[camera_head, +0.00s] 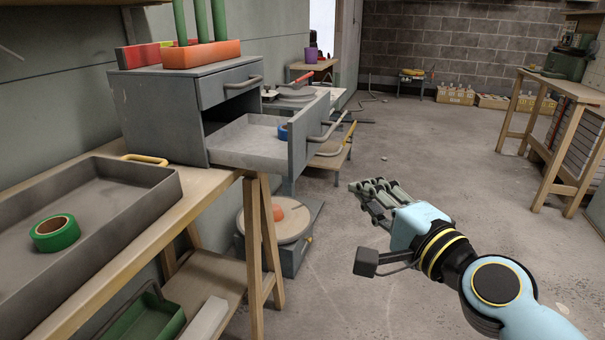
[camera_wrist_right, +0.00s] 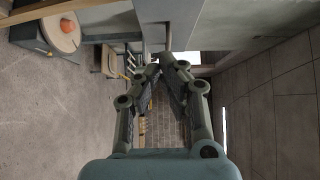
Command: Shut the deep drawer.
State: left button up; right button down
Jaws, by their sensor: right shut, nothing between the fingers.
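The deep drawer (camera_head: 248,145) stands pulled out of the grey cabinet (camera_head: 160,117) on the bench. Its tall front panel (camera_head: 300,139) faces right and carries a bar handle (camera_head: 327,131). A blue tape roll (camera_head: 283,131) lies inside near the front. The shallower drawer (camera_head: 229,84) above it is shut. My right gripper (camera_head: 366,190) is shut and empty, to the right of and lower in the picture than the drawer front, with a visible gap. In the right wrist view its fingers (camera_wrist_right: 165,65) come together at their tips. My left gripper is not in view.
A grey tray (camera_head: 150,180) with a green tape roll (camera_head: 55,232) sits on the bench at left. An orange block with green posts (camera_head: 202,54) stands on the cabinet. The floor (camera_head: 440,150) at right is mostly clear.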

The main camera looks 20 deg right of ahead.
jog(key=w+a, duration=0.1)
jog(key=w, duration=0.3)
jog(key=w+a, duration=0.2)
jog(key=w, duration=0.1)
jog(key=w+a, duration=0.2)
jog(key=w, duration=0.2)
jog(key=shift+w+r, duration=0.1)
jog(key=shift+w, duration=0.25)
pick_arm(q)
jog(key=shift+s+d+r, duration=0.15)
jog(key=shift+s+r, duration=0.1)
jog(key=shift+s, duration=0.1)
pick_arm(e)
jog(key=shift+w+a, duration=0.1)
